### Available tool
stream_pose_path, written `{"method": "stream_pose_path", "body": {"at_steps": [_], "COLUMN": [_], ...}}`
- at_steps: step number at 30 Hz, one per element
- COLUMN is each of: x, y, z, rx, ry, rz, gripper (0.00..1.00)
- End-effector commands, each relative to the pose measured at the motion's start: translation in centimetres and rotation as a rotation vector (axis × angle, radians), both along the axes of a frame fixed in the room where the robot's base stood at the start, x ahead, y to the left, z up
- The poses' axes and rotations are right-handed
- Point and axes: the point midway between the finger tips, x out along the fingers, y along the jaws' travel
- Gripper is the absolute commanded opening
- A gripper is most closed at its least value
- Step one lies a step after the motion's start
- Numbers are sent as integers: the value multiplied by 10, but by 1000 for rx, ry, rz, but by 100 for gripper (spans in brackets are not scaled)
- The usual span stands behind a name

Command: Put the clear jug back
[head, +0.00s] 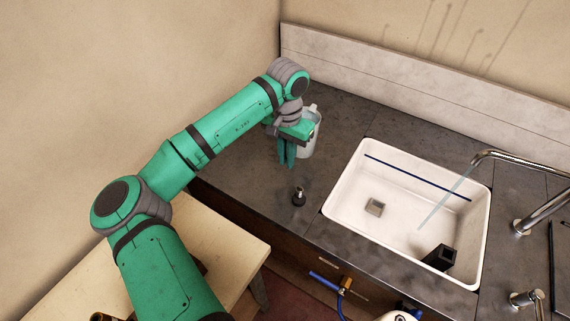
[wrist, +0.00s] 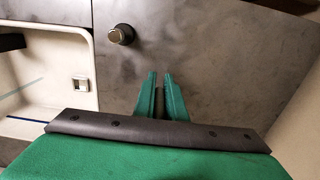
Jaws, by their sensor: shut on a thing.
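The clear jug (head: 312,141) looks pale and grey. It is upright at the back left of the dark counter, left of the sink, and partly hidden behind my gripper. My gripper (head: 287,163) points down at the jug's near left side and is shut on it. I cannot tell if the jug's base touches the counter. In the wrist view, the green fingers of my gripper (wrist: 160,82) are close together over the counter, and the jug cannot be made out there.
The white sink (head: 342,190) is to the right, with a black block (head: 440,257) inside and water running from a tap (head: 500,157). The wall bounds the left.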

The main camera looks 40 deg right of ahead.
Motion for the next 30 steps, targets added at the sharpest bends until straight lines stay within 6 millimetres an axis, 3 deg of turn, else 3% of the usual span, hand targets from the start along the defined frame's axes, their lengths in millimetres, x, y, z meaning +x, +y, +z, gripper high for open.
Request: {"method": "stream_pose_path", "body": {"at_steps": [7,15,27,28,30], "x": [11,12,12,12,12], "y": [-3,-4,-3,-3,-3], "z": [-12,-42,-46,-47,-47], "rx": [-1,-2,-3,-1,0], "ry": [-1,-2,-1,0,-1], "rz": [0,-2,-1,-1,-1], "gripper": [0,0,0,15,29]}}
